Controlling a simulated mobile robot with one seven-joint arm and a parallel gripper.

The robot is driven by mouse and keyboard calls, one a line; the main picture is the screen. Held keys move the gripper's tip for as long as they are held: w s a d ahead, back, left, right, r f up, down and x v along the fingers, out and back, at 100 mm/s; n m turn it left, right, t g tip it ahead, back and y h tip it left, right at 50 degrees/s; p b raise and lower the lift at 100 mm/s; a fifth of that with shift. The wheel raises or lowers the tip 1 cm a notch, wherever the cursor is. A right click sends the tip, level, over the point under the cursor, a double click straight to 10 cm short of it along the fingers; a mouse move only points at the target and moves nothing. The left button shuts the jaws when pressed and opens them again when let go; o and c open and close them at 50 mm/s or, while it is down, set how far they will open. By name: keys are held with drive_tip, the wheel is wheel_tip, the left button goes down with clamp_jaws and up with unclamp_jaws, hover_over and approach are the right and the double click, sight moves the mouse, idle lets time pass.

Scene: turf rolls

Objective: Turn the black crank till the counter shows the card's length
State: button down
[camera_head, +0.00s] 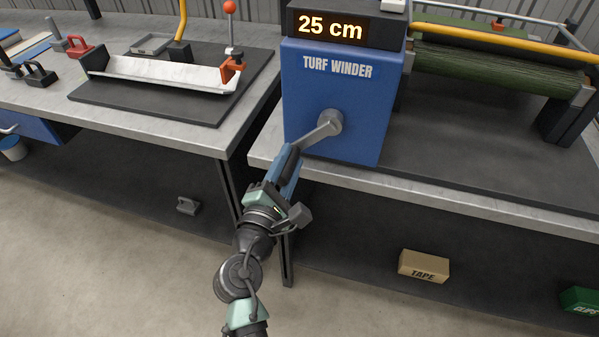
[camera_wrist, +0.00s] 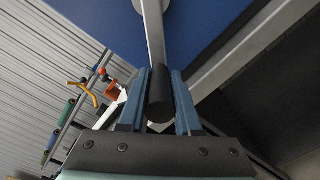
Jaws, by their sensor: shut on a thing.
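The counter (camera_head: 330,27) on top of the blue turf winder (camera_head: 338,80) reads "25 cm". The crank's grey metal arm (camera_head: 322,131) comes off a round hub on the winder's front and points down and left. My gripper (camera_head: 288,166) is shut on the black crank handle (camera_wrist: 159,95) at the arm's end. In the wrist view the blue fingers stand on both sides of the handle. A roll of green turf (camera_head: 490,68) lies behind the winder's right side. I see no card with a length in either view.
The left bench holds a white metal trough (camera_head: 160,75) on a dark mat, a lever with a red ball and several clamps. A gap separates the two benches. A tape box (camera_head: 424,266) and a green box (camera_head: 580,300) are below the right bench.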

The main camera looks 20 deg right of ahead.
wheel_tip(320, 180, up, 10)
drive_tip(key=w+a+m+b, duration=0.1)
drive_tip(key=a+m+b, duration=0.15)
drive_tip(key=m, duration=1.15)
drive_tip(key=s+d+r+m+b, duration=0.3)
drive_tip(key=d+m, duration=0.4)
drive_tip(key=m, duration=0.6)
drive_tip(key=shift+s+d+r, duration=0.2)
drive_tip(key=shift+s+r, duration=0.4)
drive_tip(key=shift+r, duration=0.35)
drive_tip(key=c, duration=0.6)
unclamp_jaws()
drive_tip(key=shift+s+a, duration=0.1)
